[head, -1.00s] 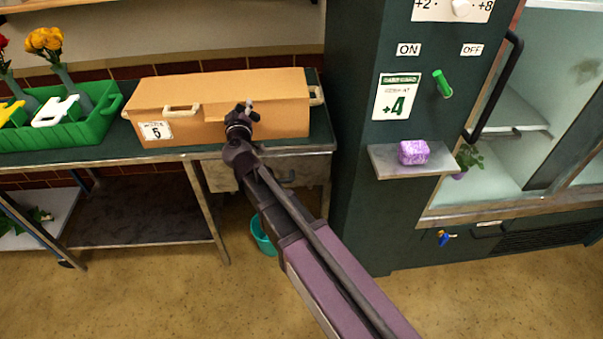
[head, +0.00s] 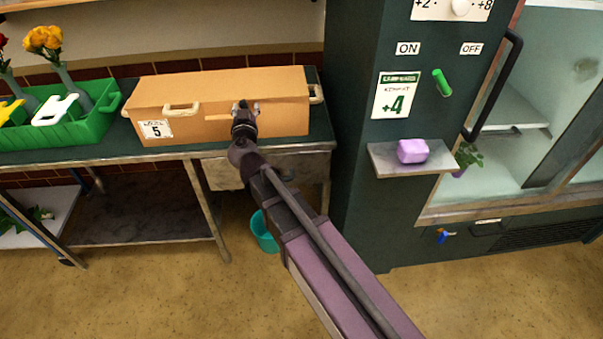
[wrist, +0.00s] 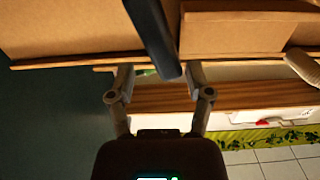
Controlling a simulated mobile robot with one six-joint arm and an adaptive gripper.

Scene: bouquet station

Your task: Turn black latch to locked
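The black latch (wrist: 153,38) shows in the wrist view as a long dark bar. It slants down from the top edge against the tan box (wrist: 60,28), and its end reaches between my fingertips. My gripper (wrist: 160,75) is open around that end, with a clear gap on the left and the right finger close to the bar. I cannot tell whether the right finger touches it. In the head view my gripper (head: 244,106) is at the front of the tan box (head: 280,115). It hides the latch there.
The box has a pale handle (head: 181,108) and a label with a 5 (head: 156,129). A green crate (head: 95,125) with flowers stands to its left. A dark cabinet (head: 350,190) with a shelf (head: 388,166) stands to the right. A teal bucket (head: 264,232) is on the floor.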

